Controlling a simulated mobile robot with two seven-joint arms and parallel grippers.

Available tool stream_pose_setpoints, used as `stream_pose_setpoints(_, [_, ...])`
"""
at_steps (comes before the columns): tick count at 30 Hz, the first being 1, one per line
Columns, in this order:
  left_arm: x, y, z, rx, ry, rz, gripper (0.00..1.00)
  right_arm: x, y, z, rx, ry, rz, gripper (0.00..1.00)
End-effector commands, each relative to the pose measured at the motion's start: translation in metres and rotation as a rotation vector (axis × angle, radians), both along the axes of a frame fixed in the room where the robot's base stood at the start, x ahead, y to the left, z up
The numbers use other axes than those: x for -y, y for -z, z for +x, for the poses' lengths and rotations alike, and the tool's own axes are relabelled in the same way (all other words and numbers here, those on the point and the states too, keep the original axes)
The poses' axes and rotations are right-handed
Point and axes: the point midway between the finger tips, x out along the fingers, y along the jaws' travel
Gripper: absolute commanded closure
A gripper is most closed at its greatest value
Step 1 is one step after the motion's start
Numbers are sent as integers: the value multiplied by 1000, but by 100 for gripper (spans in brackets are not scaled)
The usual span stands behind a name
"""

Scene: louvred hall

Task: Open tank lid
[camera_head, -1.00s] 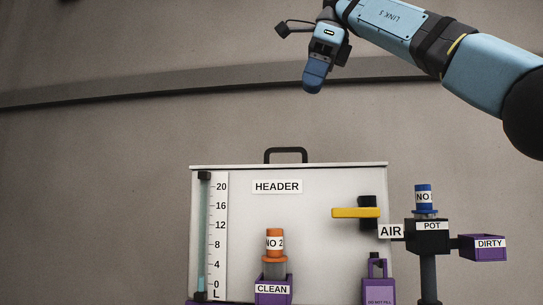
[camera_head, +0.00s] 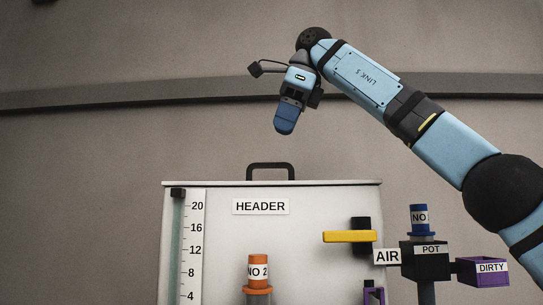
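The white tank labelled HEADER (camera_head: 310,260) stands at the lower middle, and its bottom is out of frame. Its lid (camera_head: 350,183) is the thin top edge, lying flat and closed on the tank. A dark arched handle (camera_head: 270,165) stands up from the lid. My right gripper (camera_head: 284,130) points down above and slightly right of the handle, apart from it. Its blue fingers appear as one shape, so I cannot see whether they are parted. Nothing shows between or below them. My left gripper is not clearly in view; only a dark bit shows at the top left edge.
A yellow lever (camera_head: 348,236) juts from the tank front. A sight gauge (camera_head: 177,245) runs down its left. An orange-topped NO 2 piece (camera_head: 258,270) stands in front. At right are a POT box (camera_head: 425,262) with a blue NO piece (camera_head: 419,220) and a purple DIRTY bin (camera_head: 482,274).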

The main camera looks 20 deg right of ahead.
Motion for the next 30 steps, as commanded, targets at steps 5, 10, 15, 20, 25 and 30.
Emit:
stream_pose_setpoints(5, [0, 0, 0, 3, 3, 2, 52, -10, 33, 11, -2, -3, 0, 62])
stream_pose_setpoints(10, [1, -2, 0, 3, 3, 1, 52, -16, 52, 18, -1, -1, 0, 62])
stream_pose_setpoints(15, [1, -2, 0, 3, 2, -1, 52, -19, 62, 21, 0, 1, 0, 62])
stream_pose_setpoints(20, [0, -1, 0, 1, 1, -1, 52, -20, 64, 22, 1, 1, 1, 62])
stream_pose_setpoints(25, [0, 1, 0, -3, 0, 0, 52, -20, 63, 22, 0, 1, 0, 71])
stream_pose_setpoints(30, [-1, 1, 0, -3, -1, 0, 52, -20, 63, 22, 0, 1, 0, 100])
